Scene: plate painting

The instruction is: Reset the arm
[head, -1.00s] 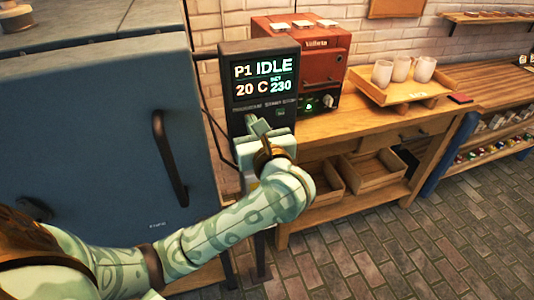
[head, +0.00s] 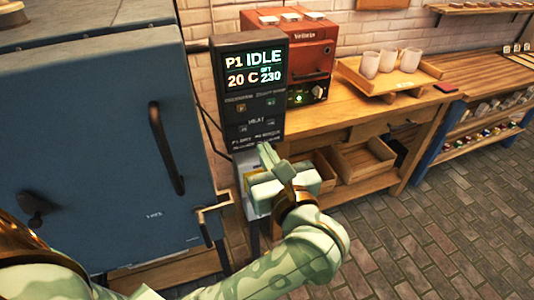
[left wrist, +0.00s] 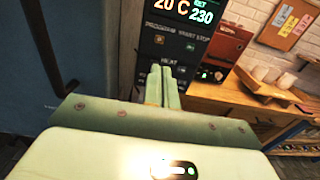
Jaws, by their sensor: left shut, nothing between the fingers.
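My left gripper (head: 271,160) is shut and empty, just in front of the lower part of a dark control panel (head: 236,110). The panel's screen reads P1 IDLE, 20 C, SET 230. In the left wrist view my left gripper's shut fingers (left wrist: 160,84) point up at the panel (left wrist: 188,50), below its HEAT marking. I cannot tell a clear gap, but no contact with a button shows. My left arm comes in from the bottom left. My right gripper does not show.
A large blue kiln-like cabinet (head: 90,130) with a dark handle (head: 166,148) stands at the left. A red machine (head: 292,50) and a wooden tray (head: 350,76) with white cups (head: 388,60) sit on a wooden bench (head: 345,112). Brick floor at the right is clear.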

